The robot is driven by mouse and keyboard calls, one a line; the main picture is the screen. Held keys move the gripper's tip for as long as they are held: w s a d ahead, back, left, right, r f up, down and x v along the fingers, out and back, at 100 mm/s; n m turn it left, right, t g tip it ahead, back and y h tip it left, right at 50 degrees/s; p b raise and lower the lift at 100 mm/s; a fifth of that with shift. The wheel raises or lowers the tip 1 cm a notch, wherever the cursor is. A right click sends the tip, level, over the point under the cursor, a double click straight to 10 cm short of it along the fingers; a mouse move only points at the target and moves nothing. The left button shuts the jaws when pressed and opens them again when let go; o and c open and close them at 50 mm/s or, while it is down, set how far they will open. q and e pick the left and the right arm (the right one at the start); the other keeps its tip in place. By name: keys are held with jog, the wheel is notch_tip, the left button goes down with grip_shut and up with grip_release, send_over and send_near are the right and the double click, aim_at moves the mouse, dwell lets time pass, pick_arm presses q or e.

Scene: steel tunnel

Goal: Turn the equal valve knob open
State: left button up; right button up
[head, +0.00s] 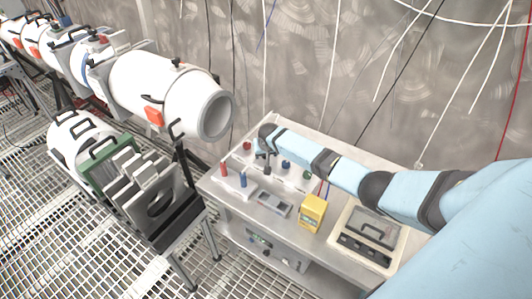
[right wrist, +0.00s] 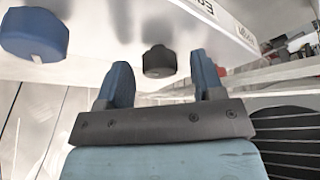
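A white panel with several coloured knobs stands on the steel cart. The head view shows a red knob (head: 247,146), a blue knob (head: 285,164) and a green knob (head: 307,175). In the right wrist view a black knob (right wrist: 158,62) shows between and just beyond the fingertips of my right gripper (right wrist: 163,80), with gaps on both sides. The gripper is open and empty. A larger blue knob (right wrist: 34,35) is at the left. A panel label is cut off, so I cannot confirm which knob is the equal valve. My left gripper is not in view.
The cart (head: 225,195) also carries a yellow box (head: 312,212), a grey device (head: 273,202) and a beige-framed case (head: 368,238). White tube sections (head: 150,85) lie left of it. Cables hang down the back wall.

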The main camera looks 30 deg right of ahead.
jog(key=v, duration=1.3)
jog(key=shift+s+r, duration=0.25)
jog(key=shift+r, duration=0.05)
